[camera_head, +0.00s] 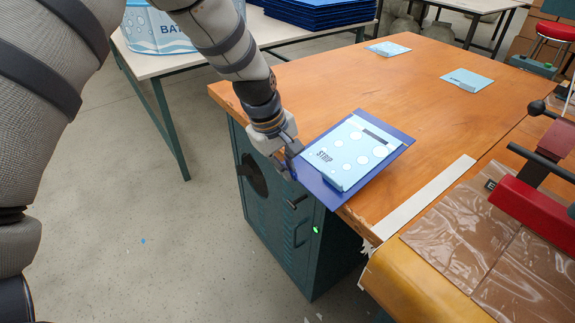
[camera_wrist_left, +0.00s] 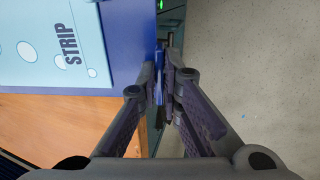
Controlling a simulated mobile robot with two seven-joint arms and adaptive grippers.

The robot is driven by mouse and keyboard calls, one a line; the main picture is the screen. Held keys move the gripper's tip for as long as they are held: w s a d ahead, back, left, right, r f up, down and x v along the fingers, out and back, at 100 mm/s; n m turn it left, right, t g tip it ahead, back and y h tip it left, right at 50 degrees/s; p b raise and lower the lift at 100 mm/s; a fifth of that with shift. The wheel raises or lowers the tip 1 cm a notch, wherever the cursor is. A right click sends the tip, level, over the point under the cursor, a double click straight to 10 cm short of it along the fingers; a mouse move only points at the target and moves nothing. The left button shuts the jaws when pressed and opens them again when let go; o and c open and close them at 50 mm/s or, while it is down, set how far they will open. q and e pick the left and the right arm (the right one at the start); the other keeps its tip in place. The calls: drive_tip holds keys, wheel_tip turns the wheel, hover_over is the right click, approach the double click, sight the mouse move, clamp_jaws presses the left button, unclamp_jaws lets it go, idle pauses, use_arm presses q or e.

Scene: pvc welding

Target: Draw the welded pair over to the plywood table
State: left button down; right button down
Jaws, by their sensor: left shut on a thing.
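The welded pair lies at the near left edge of the orange wooden-topped table (camera_head: 290,84). It is a dark blue sheet (camera_head: 368,187) with a light blue panel marked STRIP (camera_head: 352,152) on top. The blue sheet's near left corner juts past the table edge. My left gripper (camera_head: 290,163) is at that corner, shut on the sheet's edge. In the left wrist view, the fingers (camera_wrist_left: 163,70) close at the border of the blue sheet (camera_wrist_left: 127,45), with the STRIP panel (camera_wrist_left: 50,40) to their left. My right gripper is not in view.
Two light blue cards (camera_head: 467,80) (camera_head: 388,48) lie farther back on the wooden top. A green cabinet (camera_head: 280,210) is under the table. A white table (camera_head: 150,65) stands at back left, with open floor before it.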

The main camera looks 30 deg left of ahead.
use_arm(q)
drive_tip(key=shift+w+a, duration=0.15)
drive_tip(key=shift+a, duration=0.1)
drive_tip(key=c, duration=1.7)
unclamp_jaws()
drive_tip(key=shift+r, duration=0.15)
drive_tip(key=v, duration=1.2)
